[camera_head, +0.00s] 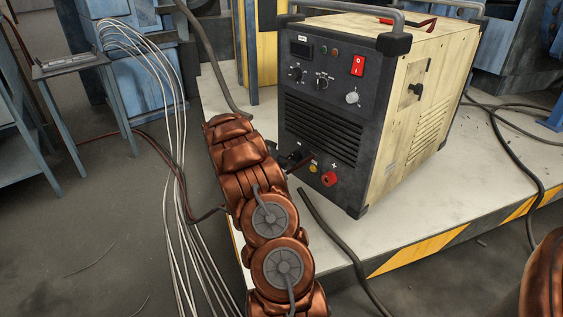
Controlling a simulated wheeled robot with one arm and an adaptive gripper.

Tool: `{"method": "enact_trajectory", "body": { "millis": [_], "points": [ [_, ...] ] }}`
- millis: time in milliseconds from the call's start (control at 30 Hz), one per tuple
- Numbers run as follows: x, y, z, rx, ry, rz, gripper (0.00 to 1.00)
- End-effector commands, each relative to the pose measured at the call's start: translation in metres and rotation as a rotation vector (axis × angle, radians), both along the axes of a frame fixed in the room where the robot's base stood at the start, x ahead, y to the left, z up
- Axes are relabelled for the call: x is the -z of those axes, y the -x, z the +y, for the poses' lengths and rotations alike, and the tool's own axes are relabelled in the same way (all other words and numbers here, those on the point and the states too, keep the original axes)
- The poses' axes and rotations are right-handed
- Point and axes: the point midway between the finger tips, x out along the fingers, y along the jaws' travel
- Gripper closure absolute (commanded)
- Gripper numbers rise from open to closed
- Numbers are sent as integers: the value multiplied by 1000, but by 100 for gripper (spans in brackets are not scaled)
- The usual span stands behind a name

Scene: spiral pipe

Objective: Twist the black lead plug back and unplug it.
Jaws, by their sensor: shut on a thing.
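The welding machine (340,110) has a black front panel and cream sides and stands on a pale platform. My copper-coloured arm reaches up from the bottom middle to the lower left of its front. My gripper (291,161) is at the panel's lower left, mostly hidden behind my own arm. It is shut on the black lead plug (296,153), of which only a small dark part shows against the panel. How far the plug is turned or seated cannot be told. A red socket (328,179) with a plus mark sits just right of the gripper.
A dark cable (345,249) runs over the platform's striped edge (420,248) in front of the machine. Another dark cable (215,62) passes behind my arm. Pale thin wires (178,150) hang at left beside a blue-grey stand (75,66). Open floor lies at lower left.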

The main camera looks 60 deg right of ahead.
Motion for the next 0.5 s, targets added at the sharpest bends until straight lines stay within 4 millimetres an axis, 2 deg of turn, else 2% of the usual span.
{"method": "enact_trajectory", "body": {
  "millis": [500],
  "points": [
    [-2, 0, 0, 1, -42, 152, 100]
  ]
}}
